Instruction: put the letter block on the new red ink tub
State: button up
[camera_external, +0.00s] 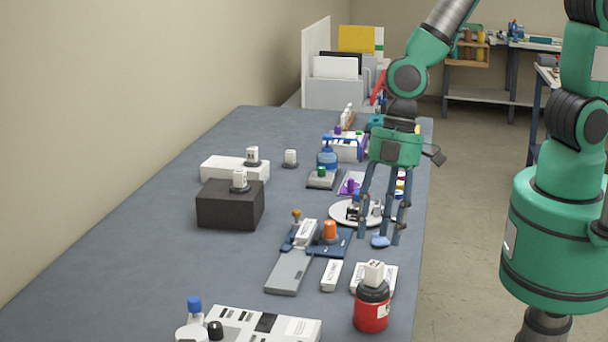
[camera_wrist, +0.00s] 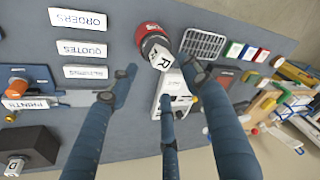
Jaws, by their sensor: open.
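The red ink tub (camera_external: 371,313) has a black lid and stands upright at the near right of the table; it also shows in the wrist view (camera_wrist: 147,33). A white letter block (camera_external: 374,271) rests on its lid. In the wrist view this block (camera_wrist: 164,58) shows a letter that looks like R. My gripper (camera_external: 382,238) is open and empty, fingers pointing down, behind the tub and apart from it in the outside view. In the wrist view its spread fingers (camera_wrist: 160,82) stand near the block without clearly touching it.
More white blocks stand on a black box (camera_external: 229,209), on a white box (camera_external: 222,170) and on the table (camera_external: 290,157). An orange-topped item (camera_external: 330,230) and a grey bar (camera_external: 289,275) lie left of my gripper. The table's left side is mostly clear.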

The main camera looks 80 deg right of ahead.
jog(key=v, duration=0.5)
jog(key=shift+s+d+r, duration=0.1)
jog(key=shift+r, duration=0.25)
dwell(0.6)
jog(key=s+d+r+m+t, duration=0.2)
jog(key=d+r+m, duration=0.3)
jog(key=d+r, duration=0.95)
jog(key=s+d+r+m+t+h, duration=0.1)
jog(key=s+d+r+m, duration=0.2)
jog(key=s+d+r, duration=0.2)
jog(key=s+d+r+m+t+h, duration=0.1)
jog(key=s+d+r+m+h, duration=0.1)
jog(key=s+d+r, duration=0.4)
jog(key=d+m, duration=0.1)
jog(key=d, duration=0.3)
jog(key=shift+t, duration=0.3)
jog(key=shift+f, duration=0.1)
